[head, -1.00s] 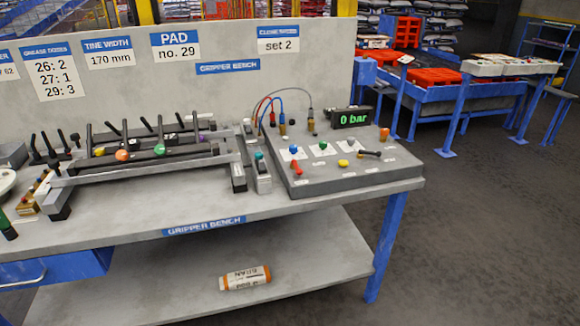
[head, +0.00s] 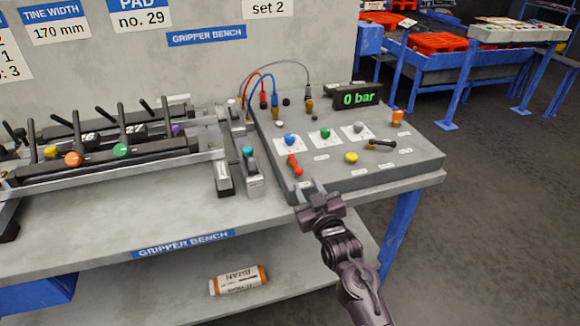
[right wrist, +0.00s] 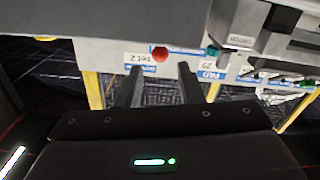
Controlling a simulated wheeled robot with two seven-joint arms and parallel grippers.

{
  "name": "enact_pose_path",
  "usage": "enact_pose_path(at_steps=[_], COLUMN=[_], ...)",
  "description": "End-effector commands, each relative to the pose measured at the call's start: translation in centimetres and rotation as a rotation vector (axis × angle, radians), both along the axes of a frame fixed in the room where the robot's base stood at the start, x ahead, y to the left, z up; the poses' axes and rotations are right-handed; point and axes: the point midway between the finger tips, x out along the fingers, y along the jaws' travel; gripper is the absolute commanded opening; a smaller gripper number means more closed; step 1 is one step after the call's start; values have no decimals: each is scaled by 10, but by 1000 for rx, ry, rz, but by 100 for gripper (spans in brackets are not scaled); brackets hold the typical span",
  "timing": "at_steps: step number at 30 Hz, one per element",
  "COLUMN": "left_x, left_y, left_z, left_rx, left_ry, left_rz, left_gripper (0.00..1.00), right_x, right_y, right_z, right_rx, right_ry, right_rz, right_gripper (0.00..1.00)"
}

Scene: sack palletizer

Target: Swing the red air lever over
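The red air lever (head: 294,165) stands at the front left of the grey control panel (head: 380,184), its handle tilted. My right gripper (head: 308,184) is just in front of it, at the panel's near edge, with its two fingers apart and nothing between them. In the right wrist view the fingers (right wrist: 161,74) are spread, and a round red end (right wrist: 160,54), which looks like the lever's, shows beyond the gap. The gripper looks apart from the lever. The display (head: 358,97) reads 0 bar. My left gripper is not in view.
A yellow button (head: 351,157) and a black-handled lever (head: 380,143) lie right of the red lever. Blue (head: 290,139), green (head: 325,132) and grey (head: 358,127) knobs are behind. A teal-topped block (head: 253,176) stands left of the panel. Hoses rise at the back.

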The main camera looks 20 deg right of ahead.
Motion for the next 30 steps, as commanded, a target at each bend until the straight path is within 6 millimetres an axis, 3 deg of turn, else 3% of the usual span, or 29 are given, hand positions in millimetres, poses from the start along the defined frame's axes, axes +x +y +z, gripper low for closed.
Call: enact_pose_path(at_steps=[12,24,30], left_x=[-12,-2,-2], left_y=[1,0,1], left_z=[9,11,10], left_rx=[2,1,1], left_ry=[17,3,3], left_rz=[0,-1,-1], left_gripper=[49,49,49], right_x=[62,71,71], right_y=[2,3,3], right_z=[0,-1,-1], right_rx=[2,2,2], right_ry=[2,3,3], right_rz=[1,0,0], right_gripper=[34,34,11])
